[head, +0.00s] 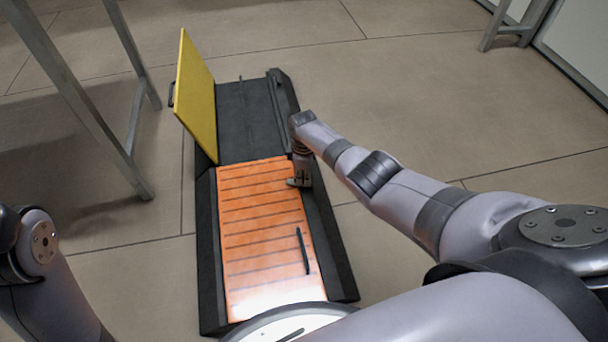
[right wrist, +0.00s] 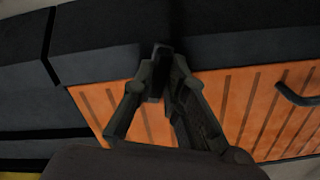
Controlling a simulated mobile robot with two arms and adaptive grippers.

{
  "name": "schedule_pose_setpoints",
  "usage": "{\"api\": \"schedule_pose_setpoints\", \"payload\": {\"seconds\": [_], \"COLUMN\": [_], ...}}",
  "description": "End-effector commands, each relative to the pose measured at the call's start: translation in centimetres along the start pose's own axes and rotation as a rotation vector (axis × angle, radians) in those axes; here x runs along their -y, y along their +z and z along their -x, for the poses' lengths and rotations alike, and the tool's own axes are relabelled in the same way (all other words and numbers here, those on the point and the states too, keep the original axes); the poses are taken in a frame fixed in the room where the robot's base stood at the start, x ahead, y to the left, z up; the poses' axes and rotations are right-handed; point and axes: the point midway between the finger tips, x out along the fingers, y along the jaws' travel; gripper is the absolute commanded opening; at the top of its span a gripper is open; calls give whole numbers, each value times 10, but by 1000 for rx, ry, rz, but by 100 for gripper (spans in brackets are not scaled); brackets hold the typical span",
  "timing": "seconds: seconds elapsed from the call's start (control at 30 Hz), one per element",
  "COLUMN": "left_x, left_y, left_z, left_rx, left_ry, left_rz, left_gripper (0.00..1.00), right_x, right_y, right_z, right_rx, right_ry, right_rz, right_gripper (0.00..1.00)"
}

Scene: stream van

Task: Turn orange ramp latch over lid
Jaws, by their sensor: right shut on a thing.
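The orange ramp lid (head: 260,215), grooved crosswise, lies flat and closed in the near half of a long black case on the floor. It also shows in the right wrist view (right wrist: 265,105). My right gripper (head: 300,181) is at the lid's far right corner, by the case's right rim. In the right wrist view its fingers (right wrist: 160,72) are shut on a small dark piece, seemingly the latch (right wrist: 158,75), at the lid's edge. The fingers hide much of it, and its exact turn is hard to tell. My left arm shows at lower left; its gripper is out of view.
A yellow lid (head: 196,95) stands raised at the far left of the case, over a dark compartment (head: 246,120). A black handle (head: 303,250) sits on the orange lid. Metal table legs (head: 75,90) stand at left. Floor right of the case is clear.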

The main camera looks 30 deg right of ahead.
Motion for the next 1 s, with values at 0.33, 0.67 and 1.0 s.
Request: {"api": "schedule_pose_setpoints", "payload": {"seconds": [0.33,0.67,1.0], "left_x": [1,1,1], "left_y": [1,1,1], "left_z": [3,2,2], "left_rx": [9,7,7], "left_ry": [-7,-7,-7], "left_rz": [2,2,3], "left_gripper": [31,31,31], "right_x": [2,2,2], "right_y": [-1,-1,-1], "right_z": [0,0,0], "right_rx": [-2,-3,-3], "right_ry": [1,1,1], "right_rz": [253,363,381], "right_gripper": [0,0,0]}}
